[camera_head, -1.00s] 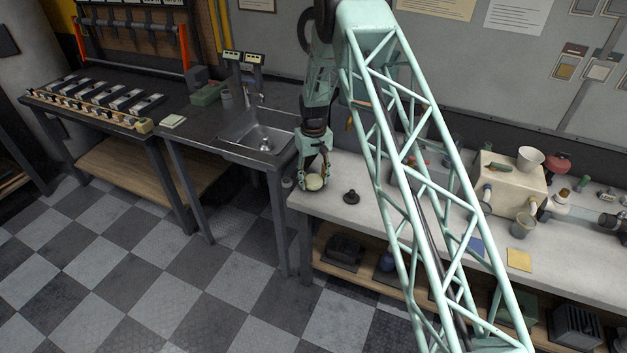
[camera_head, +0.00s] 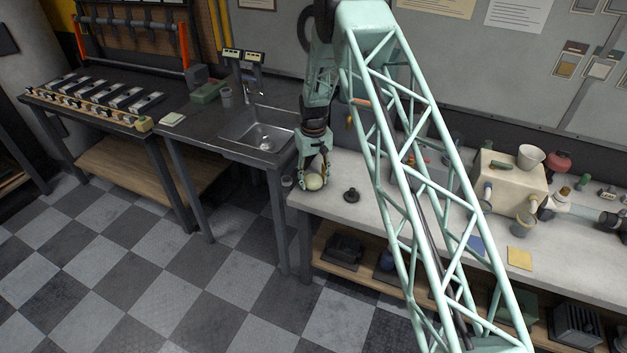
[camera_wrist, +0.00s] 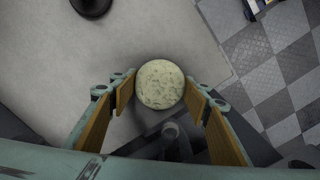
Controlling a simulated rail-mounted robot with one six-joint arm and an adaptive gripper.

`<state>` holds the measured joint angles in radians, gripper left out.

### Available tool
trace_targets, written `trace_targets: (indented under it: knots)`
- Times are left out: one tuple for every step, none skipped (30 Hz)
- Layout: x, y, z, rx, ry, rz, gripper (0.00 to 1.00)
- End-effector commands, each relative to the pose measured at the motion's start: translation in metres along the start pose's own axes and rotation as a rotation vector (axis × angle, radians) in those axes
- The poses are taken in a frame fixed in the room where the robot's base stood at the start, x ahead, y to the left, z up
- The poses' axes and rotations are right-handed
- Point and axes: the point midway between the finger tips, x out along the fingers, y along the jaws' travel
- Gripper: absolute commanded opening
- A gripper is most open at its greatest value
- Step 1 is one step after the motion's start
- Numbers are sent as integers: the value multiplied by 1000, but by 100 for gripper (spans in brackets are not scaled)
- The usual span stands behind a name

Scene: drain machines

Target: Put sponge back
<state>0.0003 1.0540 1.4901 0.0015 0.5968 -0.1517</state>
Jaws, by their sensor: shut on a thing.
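A round, pale yellow, speckled piece that looks like the sponge (camera_wrist: 160,84) is between the fingers of my gripper (camera_wrist: 160,92) in the wrist view. My gripper is shut on it, with one finger on each side. In the head view my gripper (camera_head: 314,176) points down over the left end of the pale workbench, with the sponge (camera_head: 314,182) at its fingertips. I cannot tell whether the sponge touches the bench top.
The pale workbench (camera_head: 330,208) has a dark knob-like object (camera_head: 351,195) just right of my gripper. A metal sink (camera_head: 262,137) is to the left. A beige box (camera_head: 510,183), a yellow square (camera_head: 519,258) and a blue square (camera_head: 476,244) are farther right.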

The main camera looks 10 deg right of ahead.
Motion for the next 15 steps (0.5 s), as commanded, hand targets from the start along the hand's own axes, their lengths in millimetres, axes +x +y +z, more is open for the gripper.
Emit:
trace_targets:
  knots:
    - [1,0,0,0,0,0,34]
    - [1,0,0,0,0,0,34]
    - [2,0,0,0,0,0,34]
    - [2,0,0,0,0,0,34]
    - [2,0,0,0,0,0,34]
    - [3,0,0,0,0,0,34]
    - [3,0,0,0,0,0,34]
    - [4,0,0,0,0,0,34]
    - [4,0,0,0,0,0,34]
    - [5,0,0,0,0,0,34]
    - [5,0,0,0,0,0,34]
    - [5,0,0,0,0,0,34]
    - [5,0,0,0,0,0,45]
    - [5,0,0,0,0,0,48]
    - [5,0,0,0,0,0,52]
